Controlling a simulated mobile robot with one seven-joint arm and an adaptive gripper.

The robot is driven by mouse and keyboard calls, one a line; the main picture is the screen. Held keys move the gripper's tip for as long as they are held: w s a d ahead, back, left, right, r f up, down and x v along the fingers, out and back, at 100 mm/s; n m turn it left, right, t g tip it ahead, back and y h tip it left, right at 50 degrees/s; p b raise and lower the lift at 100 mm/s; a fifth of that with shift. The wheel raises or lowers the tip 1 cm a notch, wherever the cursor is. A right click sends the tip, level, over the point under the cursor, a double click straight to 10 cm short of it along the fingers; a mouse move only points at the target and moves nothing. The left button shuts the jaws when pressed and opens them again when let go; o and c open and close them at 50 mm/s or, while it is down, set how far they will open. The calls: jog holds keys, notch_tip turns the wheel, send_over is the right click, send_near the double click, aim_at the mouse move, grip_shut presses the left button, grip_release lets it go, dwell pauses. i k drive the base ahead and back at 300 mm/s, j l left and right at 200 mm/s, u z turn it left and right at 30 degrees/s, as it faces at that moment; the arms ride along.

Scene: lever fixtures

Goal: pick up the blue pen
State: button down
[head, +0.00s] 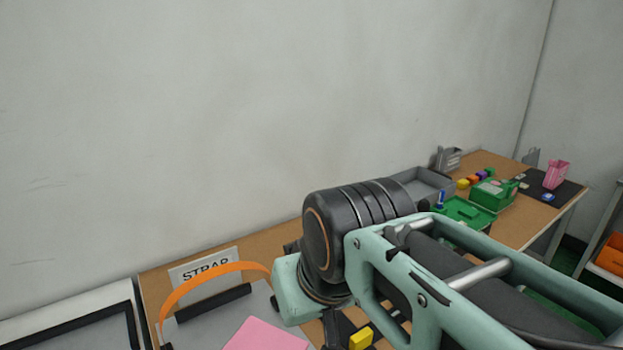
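A small upright blue object (440,199) stands by the green tray (466,212) on the workbench. It may be the blue pen, but it is too small to tell. No other pen can be made out. My mint and black arm (400,265) crosses the lower right and hides much of the bench. My gripper cannot be made out; the arm or the lower picture edge hides it.
A "STRAP" sign (205,268) and orange strap (212,282) stand on the near bench by a pink sheet (266,335). A yellow block (361,339) is below my arm. Farther back are a grey bin (428,186), green box (493,193) and pink cup (556,174).

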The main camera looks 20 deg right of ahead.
aim_at(442, 192)
jog(key=l+z, duration=0.3)
jog(key=i+l+z, duration=0.35)
jog(key=l+z, duration=0.2)
jog(key=l, duration=0.15)
jog(key=i+l+z, duration=0.15)
jog(key=z, duration=0.15)
jog(key=l+u, duration=0.1)
jog(key=u, duration=2.1)
jog(key=z, duration=1.75)
